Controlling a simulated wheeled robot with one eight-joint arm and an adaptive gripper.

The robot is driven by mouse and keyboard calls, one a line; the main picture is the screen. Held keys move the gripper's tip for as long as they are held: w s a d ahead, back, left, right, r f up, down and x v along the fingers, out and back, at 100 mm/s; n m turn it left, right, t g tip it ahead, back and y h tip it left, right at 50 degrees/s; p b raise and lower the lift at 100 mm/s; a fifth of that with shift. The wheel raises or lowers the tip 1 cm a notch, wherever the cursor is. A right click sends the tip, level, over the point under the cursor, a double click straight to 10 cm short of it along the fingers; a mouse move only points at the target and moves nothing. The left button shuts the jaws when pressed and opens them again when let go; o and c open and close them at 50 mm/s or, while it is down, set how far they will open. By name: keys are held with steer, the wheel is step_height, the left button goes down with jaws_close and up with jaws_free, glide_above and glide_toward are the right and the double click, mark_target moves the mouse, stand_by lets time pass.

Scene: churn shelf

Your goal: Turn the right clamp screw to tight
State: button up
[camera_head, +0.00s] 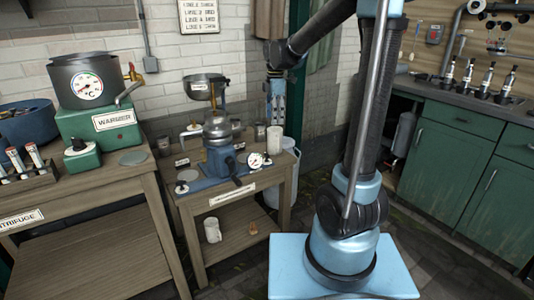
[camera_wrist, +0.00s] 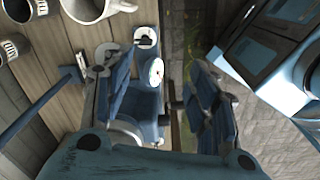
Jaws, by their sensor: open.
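The separator (camera_head: 218,140), a metal bowl machine on a blue base, stands on the small wooden table. A white round gauge (camera_head: 255,160) sits at its right side, with a small dark knob (camera_head: 266,156) beside it that may be the right clamp screw. A similar dark knob on a pale disc (camera_head: 181,187) is at the left end of the base. My gripper (camera_head: 275,115) hangs fingers down behind and right of the machine. In the wrist view its blue fingers (camera_wrist: 165,105) are spread and empty. The gauge (camera_wrist: 155,71) and a disc with a knob (camera_wrist: 145,37) show beyond them.
A white mug (camera_head: 274,140) stands below my gripper, close to it in the picture. A funnel bowl (camera_head: 206,85) stands behind the machine. The warmer (camera_head: 100,125) is on the left bench. A pale bucket (camera_head: 287,170) stands right of the table. Green cabinets (camera_head: 450,160) line the right.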

mark_target(266, 154)
steer(key=w+a+f, duration=0.1)
steer(key=f, duration=0.5)
steer(key=w+a+f+n, duration=0.1)
steer(key=f, duration=0.5)
steer(key=a+f+n, duration=0.1)
steer(key=f, duration=0.5)
steer(key=shift+w+a+f, duration=0.15)
steer(key=shift+w+f, duration=0.1)
steer(key=shift+w, duration=0.15)
steer(key=c, duration=1.1)
